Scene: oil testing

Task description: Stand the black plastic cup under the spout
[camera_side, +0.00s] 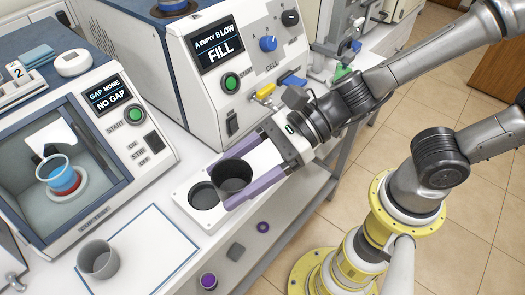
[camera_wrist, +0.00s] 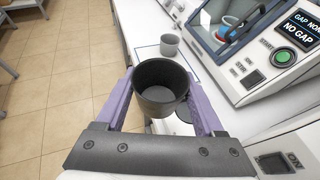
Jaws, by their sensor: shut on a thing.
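The black plastic cup (camera_side: 233,180) is upright between the two purple fingers of my gripper (camera_side: 236,182), which is shut on its sides. The wrist view also shows the cup (camera_wrist: 160,90), open end up and empty-looking, between the fingers of my gripper (camera_wrist: 160,88). In the side view the cup appears over or beside a white holder (camera_side: 188,222) with a round dark recess (camera_side: 203,196). I cannot tell whether the cup's base is clear of the holder. I cannot make out a spout for certain; coloured valve handles (camera_side: 265,91) show beside the FILL machine.
The FILL machine (camera_side: 182,32) stands behind the cup. The NO GAP machine (camera_side: 110,150) at left holds a blue cup (camera_side: 57,170). A grey cup (camera_side: 98,258) stands on a blue-outlined white mat (camera_side: 150,248). Small parts, including a purple ring (camera_side: 263,227), lie on the lower shelf.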

